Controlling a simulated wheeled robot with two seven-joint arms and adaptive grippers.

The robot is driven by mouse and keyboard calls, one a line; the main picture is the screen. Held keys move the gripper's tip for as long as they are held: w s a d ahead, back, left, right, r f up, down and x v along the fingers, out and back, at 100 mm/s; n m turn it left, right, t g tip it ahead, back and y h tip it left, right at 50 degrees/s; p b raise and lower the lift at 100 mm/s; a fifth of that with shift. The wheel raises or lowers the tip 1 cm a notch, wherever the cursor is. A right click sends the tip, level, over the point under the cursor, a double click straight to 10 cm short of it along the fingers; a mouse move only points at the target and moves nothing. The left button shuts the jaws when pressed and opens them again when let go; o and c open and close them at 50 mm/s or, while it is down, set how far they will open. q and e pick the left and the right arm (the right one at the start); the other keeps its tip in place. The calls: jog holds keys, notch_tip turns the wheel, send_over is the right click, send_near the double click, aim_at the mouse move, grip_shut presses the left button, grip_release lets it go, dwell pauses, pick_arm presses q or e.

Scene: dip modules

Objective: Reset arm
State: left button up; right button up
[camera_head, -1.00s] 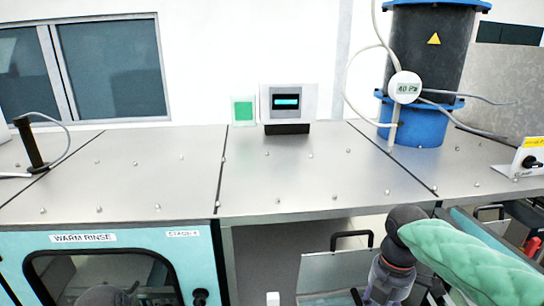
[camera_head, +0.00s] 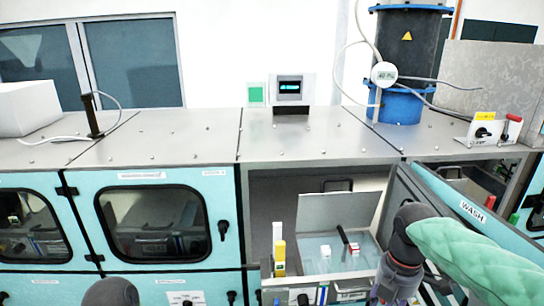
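My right arm, in a green quilted sleeve (camera_head: 475,262), comes in from the right edge. It bends at a dark joint (camera_head: 414,216) and runs down as a grey link (camera_head: 395,278) past the bottom edge, in front of the open bay. A rounded dark grey part, apparently of my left arm (camera_head: 110,292), shows at the bottom left. Neither gripper's fingers are in view, so I cannot see whether they hold anything.
A steel worktop (camera_head: 180,135) spans the middle. Below it are teal cabinets with windowed doors (camera_head: 153,222). An open bay holds a clear-lidded tank (camera_head: 335,258). An open WASH door (camera_head: 470,208) stands close beside my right arm. A blue-black drum (camera_head: 405,65) stands behind.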

jog(key=w+a+f+m+y+b, duration=0.1)
jog(key=a+f+m+b, duration=0.2)
jog(key=f, duration=0.8)
jog(key=a+f+m+y+b, duration=0.1)
jog(key=a+f+m+b, duration=0.2)
jog(key=f, duration=0.9)
jog(key=w+a+f+m+b, duration=0.1)
jog(key=a+f+m+b, duration=0.2)
jog(key=f, duration=0.8)
pick_arm(q)
notch_tip(320, 180, down, 18)
jog(key=b, duration=0.9)
jog(key=shift+s, duration=0.3)
pick_arm(e)
jog(key=s+a+f+m, duration=0.2)
jog(key=s+f+m, duration=0.2)
jog(key=f, duration=0.5)
jog(key=s+a+f+m+y, duration=0.1)
jog(key=s+f+m, duration=0.4)
jog(key=f, duration=0.5)
jog(key=s+a+f+m, duration=0.3)
jog(key=s+f+m, duration=0.2)
jog(key=f, duration=0.5)
jog(key=shift+s+t+y, duration=0.15)
jog(key=shift+t+y, duration=0.15)
jog(key=shift+t, duration=0.1)
